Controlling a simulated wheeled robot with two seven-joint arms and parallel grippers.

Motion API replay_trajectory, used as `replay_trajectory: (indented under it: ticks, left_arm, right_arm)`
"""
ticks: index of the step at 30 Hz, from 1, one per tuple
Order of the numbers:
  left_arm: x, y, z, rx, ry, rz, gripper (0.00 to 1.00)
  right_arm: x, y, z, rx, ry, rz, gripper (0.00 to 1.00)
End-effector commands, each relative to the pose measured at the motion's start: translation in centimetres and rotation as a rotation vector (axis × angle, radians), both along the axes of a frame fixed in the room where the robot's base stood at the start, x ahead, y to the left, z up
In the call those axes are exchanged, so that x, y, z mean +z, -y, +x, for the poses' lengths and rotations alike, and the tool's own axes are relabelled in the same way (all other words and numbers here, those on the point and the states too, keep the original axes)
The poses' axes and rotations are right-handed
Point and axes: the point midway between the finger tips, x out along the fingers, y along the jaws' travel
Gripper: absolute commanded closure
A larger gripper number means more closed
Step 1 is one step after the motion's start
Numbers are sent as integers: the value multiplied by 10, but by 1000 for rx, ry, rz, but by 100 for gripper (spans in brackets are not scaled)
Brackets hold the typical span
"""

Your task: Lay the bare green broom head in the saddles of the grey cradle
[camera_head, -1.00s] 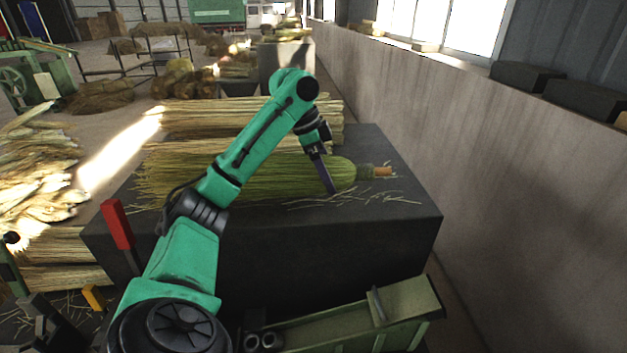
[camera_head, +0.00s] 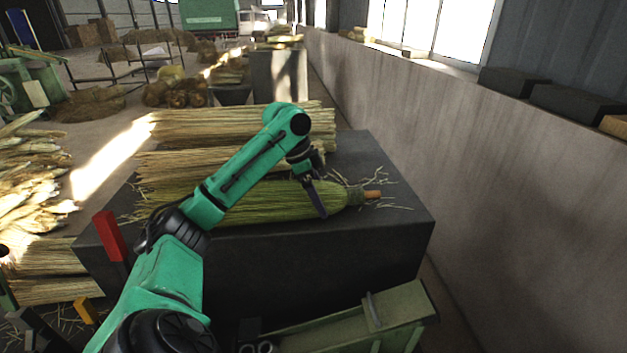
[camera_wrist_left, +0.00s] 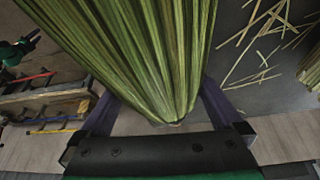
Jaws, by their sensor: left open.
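The green broom head (camera_head: 265,200) lies on its side across the dark block (camera_head: 300,255), near its front edge. Its bristles spread left and its narrow bound end with an orange-brown stub points right. My left gripper (camera_head: 316,200) is at its narrower right part, pointing down. In the left wrist view the fingers (camera_wrist_left: 160,105) are open, one on either side of the green bristles (camera_wrist_left: 150,55); I cannot tell whether they touch. A grey-green trough-like stand (camera_head: 350,325) with an upright fin is at the bottom; I cannot tell if it is the cradle.
Pale straw bundles (camera_head: 235,123) lie behind the broom head on the block. Loose straw bits (camera_head: 398,206) lie around its right end. A concrete wall (camera_head: 480,170) runs along the right. A red upright piece (camera_head: 110,236) stands at the block's left front.

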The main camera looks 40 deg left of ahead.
Motion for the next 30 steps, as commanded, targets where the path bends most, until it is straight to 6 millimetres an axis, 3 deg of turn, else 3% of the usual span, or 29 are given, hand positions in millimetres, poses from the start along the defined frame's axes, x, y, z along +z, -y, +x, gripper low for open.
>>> replay_trajectory:
  ticks: [18, 24, 30]
  left_arm:
    - [115, -34, -30, 6, 7, 2, 0]
    - [130, -37, -34, 2, 4, 1, 0]
    - [134, -39, -36, 2, 2, -1, 0]
  right_arm:
    - [0, 3, 0, 1, 0, -4, 50]
    - [0, 4, 0, 1, 0, -5, 50]
    - [0, 4, 0, 1, 0, -5, 50]
